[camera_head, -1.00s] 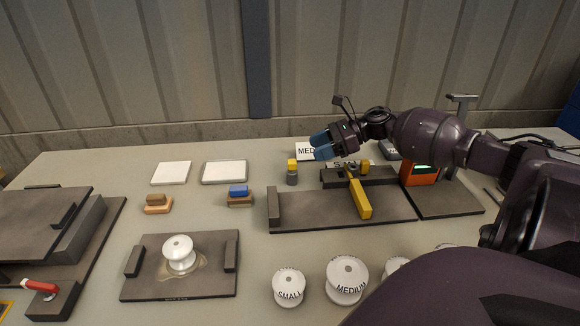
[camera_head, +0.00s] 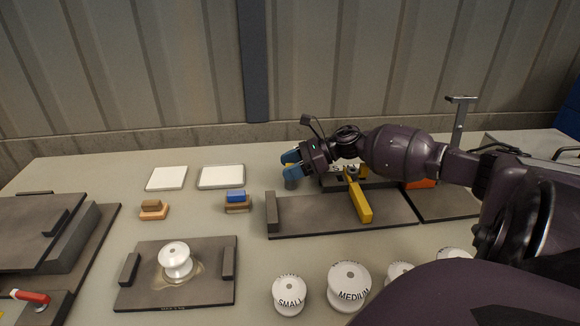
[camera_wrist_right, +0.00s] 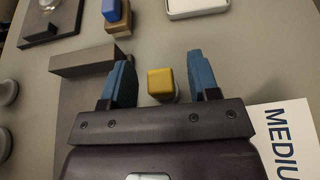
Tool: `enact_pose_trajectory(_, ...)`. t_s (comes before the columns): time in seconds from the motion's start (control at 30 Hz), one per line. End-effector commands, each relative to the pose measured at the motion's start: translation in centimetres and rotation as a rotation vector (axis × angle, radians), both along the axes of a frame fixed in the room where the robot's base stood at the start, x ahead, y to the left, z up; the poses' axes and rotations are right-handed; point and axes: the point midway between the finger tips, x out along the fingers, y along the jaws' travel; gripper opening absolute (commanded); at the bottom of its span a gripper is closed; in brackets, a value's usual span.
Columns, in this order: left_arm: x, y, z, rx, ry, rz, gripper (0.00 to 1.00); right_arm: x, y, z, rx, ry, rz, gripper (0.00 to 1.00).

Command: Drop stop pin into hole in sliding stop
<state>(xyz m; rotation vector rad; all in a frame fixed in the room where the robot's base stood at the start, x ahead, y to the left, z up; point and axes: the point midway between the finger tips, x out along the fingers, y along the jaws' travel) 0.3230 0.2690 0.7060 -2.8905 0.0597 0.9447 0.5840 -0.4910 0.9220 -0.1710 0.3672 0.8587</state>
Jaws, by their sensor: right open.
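The stop pin, a small grey cylinder with a square yellow head (camera_wrist_right: 161,84), shows between the blue fingers of my right gripper (camera_head: 289,164) in the right wrist view. In the head view the fingers partly hide the pin (camera_head: 291,183), which stands on the table. The fingers are open, with a gap on each side of the yellow head. A dark base plate (camera_head: 300,222) with a yellow bar (camera_head: 359,199) lies to the right of the pin. The sliding stop and its hole cannot be made out clearly; my right arm hides part of that fixture. My left gripper is out of view.
An upright block (camera_head: 272,212) stands at the plate's left end. White insulators (camera_head: 348,285) stand in front. A blue-and-brown block (camera_head: 237,203) and white trays (camera_head: 221,176) are to the left.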

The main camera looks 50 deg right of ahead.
Motion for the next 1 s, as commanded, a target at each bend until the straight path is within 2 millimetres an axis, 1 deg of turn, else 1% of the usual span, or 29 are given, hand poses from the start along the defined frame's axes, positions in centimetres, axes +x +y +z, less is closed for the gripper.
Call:
enact_pose_trajectory(0.07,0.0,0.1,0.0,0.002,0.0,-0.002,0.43,0.0,0.0,0.0,0.0,0.0,0.0,0.55)
enact_pose_trajectory(0.4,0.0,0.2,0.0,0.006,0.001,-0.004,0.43,0.0,0.0,0.0,0.0,0.0,0.0,0.03)
enact_pose_trajectory(0.43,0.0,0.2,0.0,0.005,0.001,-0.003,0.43,0.0,0.0,0.0,0.0,0.0,0.0,0.01)
enact_pose_trajectory(0.67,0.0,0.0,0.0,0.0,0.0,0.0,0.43,0.0,0.0,0.1,-0.001,-0.001,0.0,0.01)
enact_pose_trajectory(0.77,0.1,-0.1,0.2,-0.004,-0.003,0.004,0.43,0.0,0.0,0.7,-0.001,-0.003,0.001,0.01)
enact_pose_trajectory(0.87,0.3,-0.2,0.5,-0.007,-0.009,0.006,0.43,0.0,0.0,2.1,-0.002,-0.004,0.002,0.01)
enact_pose_trajectory(0.97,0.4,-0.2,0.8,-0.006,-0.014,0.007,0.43,0.0,0.0,4.1,-0.003,-0.007,0.002,0.01)
enact_pose_trajectory(1.0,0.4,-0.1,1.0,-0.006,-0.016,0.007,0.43,0.0,-0.1,5.0,-0.004,-0.008,0.001,0.01)
